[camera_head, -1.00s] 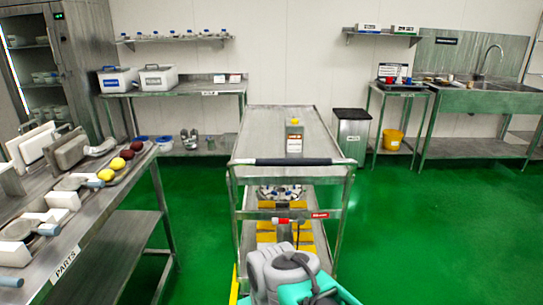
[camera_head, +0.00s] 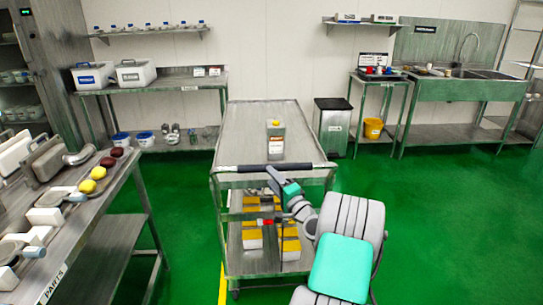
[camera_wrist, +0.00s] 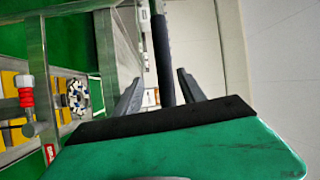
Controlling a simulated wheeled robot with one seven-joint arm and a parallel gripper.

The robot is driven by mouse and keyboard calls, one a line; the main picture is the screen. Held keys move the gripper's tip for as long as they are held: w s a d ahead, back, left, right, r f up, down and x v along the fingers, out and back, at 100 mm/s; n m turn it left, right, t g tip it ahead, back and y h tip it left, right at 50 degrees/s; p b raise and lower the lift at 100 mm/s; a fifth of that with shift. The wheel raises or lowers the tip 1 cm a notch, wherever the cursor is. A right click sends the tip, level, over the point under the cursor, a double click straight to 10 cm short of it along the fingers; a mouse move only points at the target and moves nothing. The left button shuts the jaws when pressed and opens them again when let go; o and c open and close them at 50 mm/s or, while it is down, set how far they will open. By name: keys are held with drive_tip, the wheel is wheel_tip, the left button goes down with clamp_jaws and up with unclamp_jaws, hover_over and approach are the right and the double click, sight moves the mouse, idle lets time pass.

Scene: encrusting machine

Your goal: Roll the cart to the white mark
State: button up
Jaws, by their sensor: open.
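The steel cart (camera_head: 240,130) stands in the middle of the head view, with a dark push handle (camera_head: 262,168) across its near end. I see no white mark on the floor.
A parts table (camera_head: 110,205) stands close on the left. A back bench (camera_head: 165,85), a grey bin (camera_head: 333,120) and a sink table (camera_head: 465,90) line the far wall. A yellow floor line (camera_head: 222,285) shows at the cart's near left. Green floor is open to the right.

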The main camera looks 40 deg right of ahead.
drive_tip(key=w+d+r+m+h+p, duration=0.1)
drive_tip(key=w+d+r, duration=0.1)
drive_tip(key=w+d, duration=0.2)
drive_tip(key=shift+w+d+m+h, duration=0.15)
drive_tip(key=shift+w+m+h, duration=0.15)
drive_tip(key=shift+w, duration=0.65)
drive_tip(key=shift+c, duration=0.5)
clamp_jaws()
